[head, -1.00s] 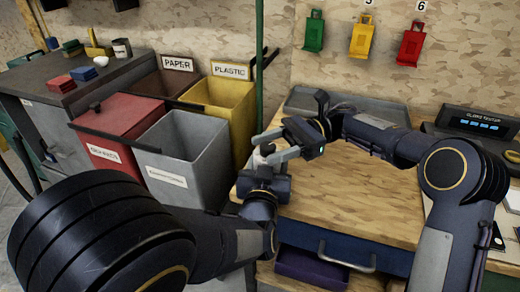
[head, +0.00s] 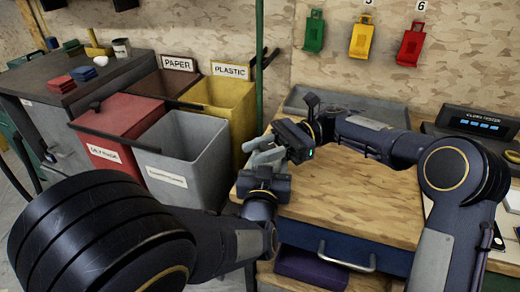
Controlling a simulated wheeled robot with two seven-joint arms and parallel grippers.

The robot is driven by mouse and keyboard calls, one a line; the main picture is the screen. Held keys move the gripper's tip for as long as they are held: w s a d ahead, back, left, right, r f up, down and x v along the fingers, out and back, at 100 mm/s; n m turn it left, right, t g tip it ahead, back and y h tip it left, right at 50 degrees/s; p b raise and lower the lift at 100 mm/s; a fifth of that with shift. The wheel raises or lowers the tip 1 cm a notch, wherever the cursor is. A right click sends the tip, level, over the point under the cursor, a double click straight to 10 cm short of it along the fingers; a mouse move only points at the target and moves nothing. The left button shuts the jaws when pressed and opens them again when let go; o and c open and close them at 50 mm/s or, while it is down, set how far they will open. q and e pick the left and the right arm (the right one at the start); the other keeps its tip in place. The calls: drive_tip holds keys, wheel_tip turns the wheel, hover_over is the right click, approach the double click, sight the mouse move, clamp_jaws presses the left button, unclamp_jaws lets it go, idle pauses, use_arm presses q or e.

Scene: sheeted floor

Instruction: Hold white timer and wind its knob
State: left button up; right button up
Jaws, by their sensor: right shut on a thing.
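My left gripper (head: 262,167) points up over the left edge of the wooden worktop. My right gripper (head: 262,152) comes in from the right, its grey fingers pointing left, just above and meeting the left gripper. The fingers of the two grippers overlap in the picture. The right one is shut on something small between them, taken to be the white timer. The timer itself is nearly all hidden by the fingers, and its knob cannot be made out. Whether the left fingers are closed on it is hidden.
The wooden worktop (head: 360,200) is mostly clear. A grey tray (head: 385,112) lies at its back, and a clock tester (head: 478,124) stands at right. A grey bin (head: 185,165), a red bin (head: 120,125) and a yellow plastic bin (head: 225,100) stand to the left.

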drive_tip(key=shift+m+t, duration=0.3)
drive_tip(key=shift+t, duration=0.2)
drive_tip(key=m+t, duration=0.1)
drive_tip(key=m+t+y, duration=0.1)
drive_tip(key=t, duration=0.1)
drive_tip(key=m+t+y, duration=0.1)
drive_tip(key=t, duration=0.1)
drive_tip(key=shift+w+a+r+m, duration=0.1)
drive_tip(key=shift+w+m, duration=0.15)
drive_tip(key=shift+m, duration=0.05)
drive_tip(key=shift+w+m+t+h, duration=0.15)
drive_tip(key=shift+w+m+t, duration=0.1)
drive_tip(key=shift+m+t, duration=1.4)
drive_tip(key=shift+w+m+t+h, duration=0.2)
drive_tip(key=shift+m+t, duration=0.65)
drive_tip(key=shift+t, duration=1.5)
drive_tip(key=o, duration=1)
drive_tip(key=v, duration=1.2)
